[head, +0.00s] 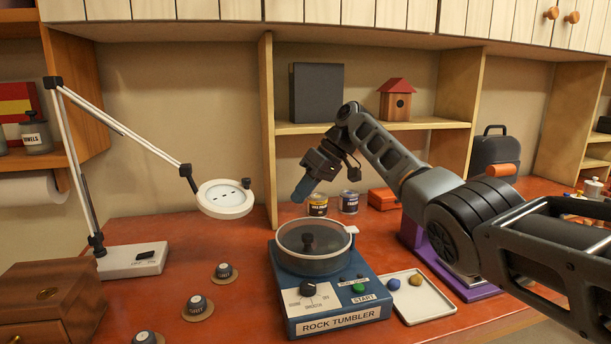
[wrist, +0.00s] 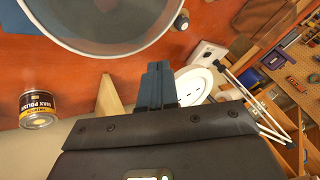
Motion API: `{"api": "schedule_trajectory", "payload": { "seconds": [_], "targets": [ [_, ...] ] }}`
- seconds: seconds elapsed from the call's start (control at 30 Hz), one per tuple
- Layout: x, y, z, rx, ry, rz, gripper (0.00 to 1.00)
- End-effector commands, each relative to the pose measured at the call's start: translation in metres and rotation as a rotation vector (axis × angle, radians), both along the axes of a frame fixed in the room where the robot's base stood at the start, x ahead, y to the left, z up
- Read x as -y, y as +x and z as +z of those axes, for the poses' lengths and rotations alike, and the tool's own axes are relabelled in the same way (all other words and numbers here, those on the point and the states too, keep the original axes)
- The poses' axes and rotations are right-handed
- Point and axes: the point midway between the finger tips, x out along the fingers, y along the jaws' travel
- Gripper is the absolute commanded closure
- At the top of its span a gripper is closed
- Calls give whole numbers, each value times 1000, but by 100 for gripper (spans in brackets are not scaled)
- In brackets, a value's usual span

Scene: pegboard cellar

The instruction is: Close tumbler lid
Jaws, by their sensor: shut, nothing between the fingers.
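The blue rock tumbler (head: 335,322) stands on the red bench at the centre, with a dial and a green start button on its front. Its round see-through lid (head: 300,232) has a pale rim and a small white tab at the right. The lid looks about level over the dark bowl; I cannot tell whether it is fully seated. The pale rim also arcs across the top of the wrist view (wrist: 150,46). My gripper (head: 301,192) is shut and empty, above and behind the lid, apart from it. Its blue fingers show in the wrist view (wrist: 157,75).
Two small cans (head: 317,205) stand behind the tumbler, near my gripper. A white tray (head: 428,302) with stones lies at the right. A magnifier lamp (head: 225,199) reaches over from the left. Several knobs on round bases (head: 198,308) sit on the bench left of the tumbler.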

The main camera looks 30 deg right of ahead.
Motion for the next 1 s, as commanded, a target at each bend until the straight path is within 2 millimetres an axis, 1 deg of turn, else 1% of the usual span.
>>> {"api": "schedule_trajectory", "payload": {
  "seconds": [0.2, 0.4, 0.6, 0.87, 0.93, 1.0],
  "targets": [
    [11, 13, 24, 0, 1, 0, 100],
    [18, 19, 34, -1, 0, -1, 100],
    [20, 21, 40, 1, 0, 1, 100],
    [20, 22, 40, 1, 0, -2, 100],
    [21, 25, 33, 13, -1, -15, 100],
    [21, 30, 20, 35, -3, -46, 100]
  ]
}}
